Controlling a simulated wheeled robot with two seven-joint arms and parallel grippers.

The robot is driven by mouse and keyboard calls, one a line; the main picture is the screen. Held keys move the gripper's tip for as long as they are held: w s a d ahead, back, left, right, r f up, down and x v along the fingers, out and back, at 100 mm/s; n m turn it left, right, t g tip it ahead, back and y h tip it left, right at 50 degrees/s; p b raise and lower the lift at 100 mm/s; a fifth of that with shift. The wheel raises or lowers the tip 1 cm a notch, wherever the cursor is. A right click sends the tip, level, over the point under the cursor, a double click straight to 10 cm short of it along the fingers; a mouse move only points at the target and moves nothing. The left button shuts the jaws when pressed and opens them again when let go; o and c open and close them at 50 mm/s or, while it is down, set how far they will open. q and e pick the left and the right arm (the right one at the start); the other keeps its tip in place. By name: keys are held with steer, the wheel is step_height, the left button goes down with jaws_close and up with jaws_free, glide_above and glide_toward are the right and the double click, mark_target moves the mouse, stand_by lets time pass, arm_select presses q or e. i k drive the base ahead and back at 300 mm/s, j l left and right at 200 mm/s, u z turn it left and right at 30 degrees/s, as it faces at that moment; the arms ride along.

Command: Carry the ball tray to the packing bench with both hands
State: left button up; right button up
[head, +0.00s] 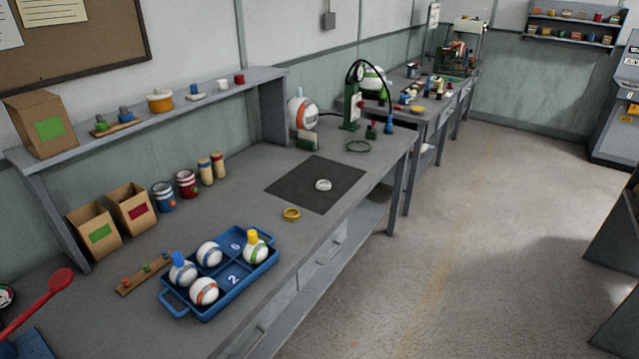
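The blue ball tray (222,299) lies on a grey workbench in the lower left of the head view, with a looped handle at its near left end. It holds several white balls with coloured bands. One ball has a blue cap (178,257) and one has a yellow cap (251,235). One visible compartment is marked 2 and another bears a mark that may be 6. Neither gripper is in view. Nothing touches the tray from above. I cannot tell which bench is the packing bench.
A dark mat (317,182) with a white ring (323,185) lies beyond the tray. Paper boxes (131,210) and cans line the back under a shelf (190,101). The floor (460,240) at right is open.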

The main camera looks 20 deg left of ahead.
mark_target(318, 168)
steer(key=u, duration=0.65)
steer(key=i+l+u, duration=0.1)
steer(key=u, duration=0.35)
steer(key=l+u, duration=0.4)
steer(key=i+l+u, duration=0.1)
steer(key=l+u, duration=0.15)
steer(key=u, duration=0.2)
steer(key=l+u, duration=0.25)
steer(key=u, duration=0.15)
